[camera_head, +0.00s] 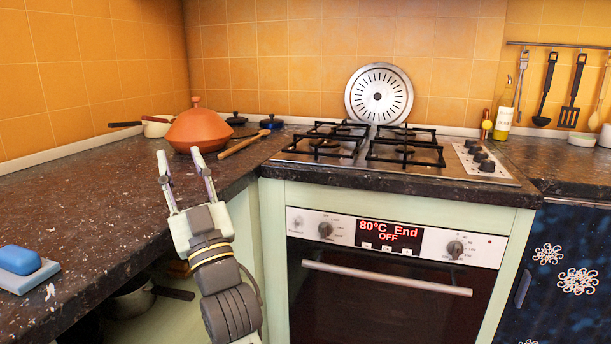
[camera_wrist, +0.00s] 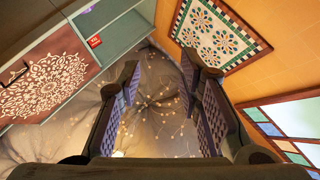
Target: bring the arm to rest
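My gripper (camera_head: 178,162) is raised in front of the left counter's edge in the head view, with its fingers pointing up. The two fingers stand apart with nothing between them. In the wrist view my gripper (camera_wrist: 168,75) also shows open and empty. Beyond its fingers is a draped fabric ceiling (camera_wrist: 160,110) with small lights. No object touches the fingers.
An orange tagine (camera_head: 198,130), a wooden spoon (camera_head: 243,145) and dark lids stand at the back of the left counter (camera_head: 90,215). A blue sponge (camera_head: 20,260) lies at its near left. The hob (camera_head: 330,158) and oven (camera_head: 375,285) are to the right.

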